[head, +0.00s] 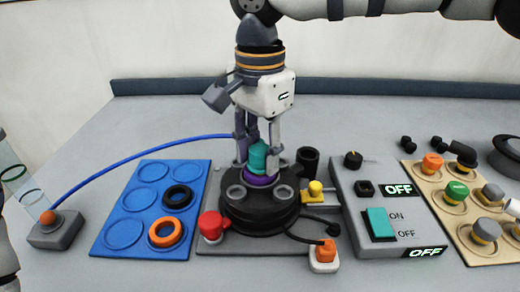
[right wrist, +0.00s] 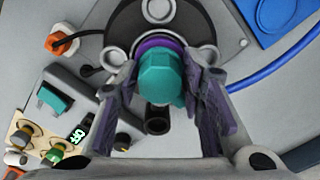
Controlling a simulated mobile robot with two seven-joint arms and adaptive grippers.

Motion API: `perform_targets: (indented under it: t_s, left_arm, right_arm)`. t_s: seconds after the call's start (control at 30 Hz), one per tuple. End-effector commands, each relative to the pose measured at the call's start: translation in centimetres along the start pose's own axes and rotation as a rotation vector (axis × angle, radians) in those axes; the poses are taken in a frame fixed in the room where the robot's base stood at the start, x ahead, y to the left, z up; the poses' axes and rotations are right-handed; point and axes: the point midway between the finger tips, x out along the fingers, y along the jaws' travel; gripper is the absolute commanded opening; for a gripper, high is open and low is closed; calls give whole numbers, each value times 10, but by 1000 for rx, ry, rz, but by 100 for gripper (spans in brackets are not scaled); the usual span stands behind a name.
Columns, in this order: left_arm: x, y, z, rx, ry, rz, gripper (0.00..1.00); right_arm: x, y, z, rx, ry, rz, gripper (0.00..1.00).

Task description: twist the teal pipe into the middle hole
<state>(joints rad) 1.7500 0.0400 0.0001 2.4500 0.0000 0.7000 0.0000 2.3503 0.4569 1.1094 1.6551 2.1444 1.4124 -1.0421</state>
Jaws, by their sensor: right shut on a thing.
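The teal pipe (head: 258,158) stands upright over the middle of the round black tank base (head: 258,214). My right gripper (head: 257,150) comes down from above and is shut on the pipe, one finger on each side. In the right wrist view the teal pipe (right wrist: 160,78) shows its faceted top between the fingers (right wrist: 164,90). A purple ring (head: 261,181) surrounds the pipe's foot, at the base's middle. The middle hole itself is hidden beneath the pipe, so how deep the pipe sits cannot be told. My left gripper is not in view.
Grey sockets (head: 284,193) ring the middle of the base. A red knob (head: 211,224), yellow valve (head: 315,188) and orange plug (head: 326,250) stand close by. A blue tray (head: 119,235) lies left, a switch box (head: 378,185) right. The table behind is clear.

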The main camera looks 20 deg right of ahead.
Motion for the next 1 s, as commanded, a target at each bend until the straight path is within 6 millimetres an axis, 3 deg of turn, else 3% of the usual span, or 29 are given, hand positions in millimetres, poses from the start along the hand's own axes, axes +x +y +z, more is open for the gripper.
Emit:
perform_targets:
  t_s: [0.5,0.67,1.0]
  left_arm:
    - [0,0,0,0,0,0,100]
    - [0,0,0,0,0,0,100]
    - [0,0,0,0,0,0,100]
  right_arm:
    - [0,0,0,157,0,0,0]
    - [0,0,0,294,0,-1,0]
    - [1,0,0,295,0,0,0]
